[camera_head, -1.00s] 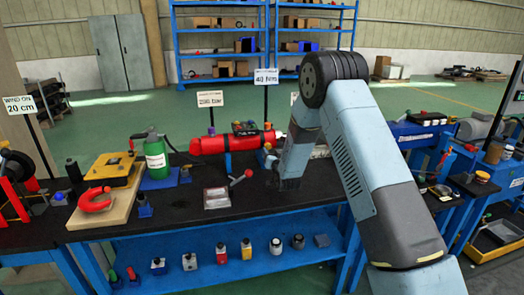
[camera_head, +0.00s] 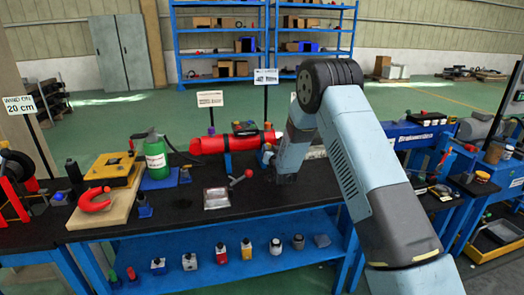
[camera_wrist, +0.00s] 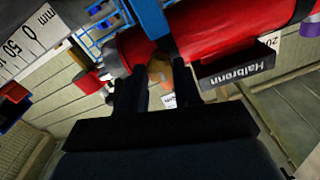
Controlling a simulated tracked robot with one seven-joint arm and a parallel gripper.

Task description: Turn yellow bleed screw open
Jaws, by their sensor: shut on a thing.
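In the wrist view, the two dark fingers of my gripper (camera_wrist: 158,78) are closed about a small brass-yellow part (camera_wrist: 159,66), which looks like the bleed screw. It sits beside the end of a red cylinder (camera_wrist: 222,30), and the fingers hide part of it. In the head view, the red cylinder (camera_head: 206,145) lies level on a blue support on the black bench. My arm comes down at the cylinder's right end. The fingertips and the screw cannot be made out there.
A red-knobbed lever (camera_head: 241,178) stands in front of the cylinder. Sign posts rise behind it.

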